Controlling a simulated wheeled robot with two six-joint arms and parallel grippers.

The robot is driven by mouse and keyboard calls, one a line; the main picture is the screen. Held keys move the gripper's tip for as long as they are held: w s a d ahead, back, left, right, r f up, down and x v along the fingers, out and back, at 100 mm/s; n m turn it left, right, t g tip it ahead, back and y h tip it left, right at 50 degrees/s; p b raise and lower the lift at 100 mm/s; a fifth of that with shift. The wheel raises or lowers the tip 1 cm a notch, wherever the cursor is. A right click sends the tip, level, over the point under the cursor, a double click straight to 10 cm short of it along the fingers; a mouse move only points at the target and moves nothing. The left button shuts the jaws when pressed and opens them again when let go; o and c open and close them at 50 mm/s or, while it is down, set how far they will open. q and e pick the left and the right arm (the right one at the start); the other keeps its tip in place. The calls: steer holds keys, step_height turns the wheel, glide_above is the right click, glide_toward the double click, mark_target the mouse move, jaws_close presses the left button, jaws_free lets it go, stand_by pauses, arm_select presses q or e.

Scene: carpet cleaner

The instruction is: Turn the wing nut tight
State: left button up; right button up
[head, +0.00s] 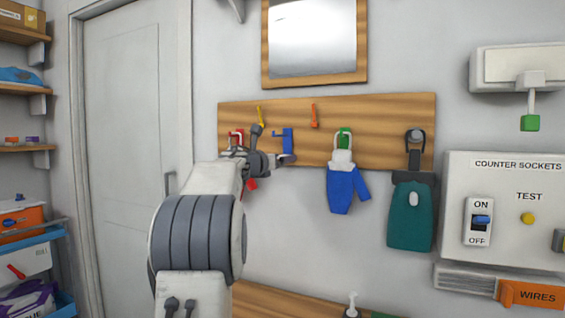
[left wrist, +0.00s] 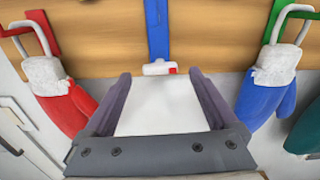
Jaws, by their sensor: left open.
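I cannot make out a wing nut in either view. My left gripper (head: 274,158) is in front of the wooden hook board, just below the blue hook (head: 287,139). In the left wrist view the gripper (left wrist: 160,76) is open. Its two dark fingers stand apart, with a plain white surface showing between them. Just beyond the fingertips, a small white piece with a red spot (left wrist: 157,68) sits at the foot of the blue hook (left wrist: 157,30). I cannot tell whether the fingers touch anything. My right gripper is not in view.
On the hook board (head: 384,110), a blue mitten (head: 343,187) and a teal pouch (head: 410,215) hang to the right. A red mitten (left wrist: 75,105) hangs at left in the wrist view. A counter sockets panel (head: 510,200) is at far right; a door (head: 125,150) is left.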

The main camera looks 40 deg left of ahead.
arm_select(q)
steer(key=b+v, duration=0.2)
steer(key=v, duration=0.5)
steer(key=shift+b, duration=0.35)
stand_by(1.1)
